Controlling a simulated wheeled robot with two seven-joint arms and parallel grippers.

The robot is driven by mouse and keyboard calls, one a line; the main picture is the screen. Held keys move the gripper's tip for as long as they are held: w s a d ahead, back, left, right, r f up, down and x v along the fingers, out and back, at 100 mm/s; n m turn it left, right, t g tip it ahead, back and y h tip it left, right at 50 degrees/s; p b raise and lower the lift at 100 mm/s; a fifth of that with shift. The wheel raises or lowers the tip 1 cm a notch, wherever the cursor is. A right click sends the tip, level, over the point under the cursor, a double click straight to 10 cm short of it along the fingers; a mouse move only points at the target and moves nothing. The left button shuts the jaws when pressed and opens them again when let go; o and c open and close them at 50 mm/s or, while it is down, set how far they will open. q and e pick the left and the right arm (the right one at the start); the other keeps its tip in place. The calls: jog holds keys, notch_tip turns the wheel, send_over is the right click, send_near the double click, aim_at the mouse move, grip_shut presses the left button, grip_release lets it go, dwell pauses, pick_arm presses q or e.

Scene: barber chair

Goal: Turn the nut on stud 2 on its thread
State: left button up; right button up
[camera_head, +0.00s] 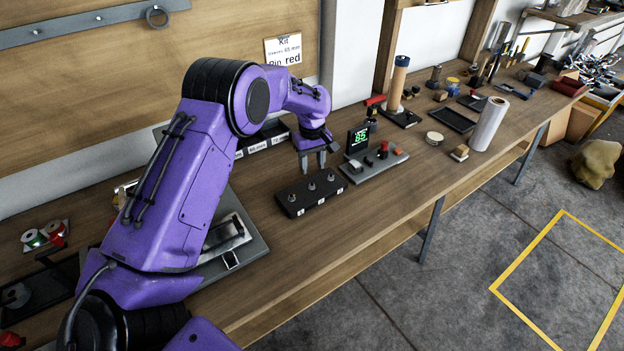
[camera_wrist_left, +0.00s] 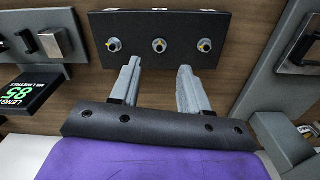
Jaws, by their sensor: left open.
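A black block (camera_head: 310,198) with three upright studs stands on the bench in the head view, and it also shows at the top of the left wrist view (camera_wrist_left: 135,62). The middle stud with its nut (camera_head: 311,186) is between the two others; in the left wrist view it is the middle one (camera_wrist_left: 160,46). I take it as stud 2, since the block's white labels are too small to read. My left gripper (camera_head: 313,162) points down, behind and above the block. Its fingers (camera_wrist_left: 156,80) are apart with nothing between them, clear of the nut. My right gripper is not in view.
A grey fixture (camera_head: 372,167) with a display reading 85 (camera_head: 358,139) stands close right of the block. A grey tray (camera_head: 250,242) lies left of it, partly behind my left arm. Labelled bins (camera_head: 262,138) stand behind. The bench front before the block is clear.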

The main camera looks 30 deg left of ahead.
aim_at(312, 186)
pick_arm(q)
notch_tip(312, 186, up, 3)
jog(key=shift+r, duration=0.15)
notch_tip(312, 186, down, 10)
jog(key=n+p, duration=0.2)
jog(key=n, duration=0.2)
jog(key=n+p, duration=0.2)
jog(key=n, duration=0.2)
jog(key=n+p, duration=0.1)
jog(key=n, duration=0.4)
jog(key=shift+f+p, duration=0.25)
jog(key=shift+p, duration=0.15)
grip_shut()
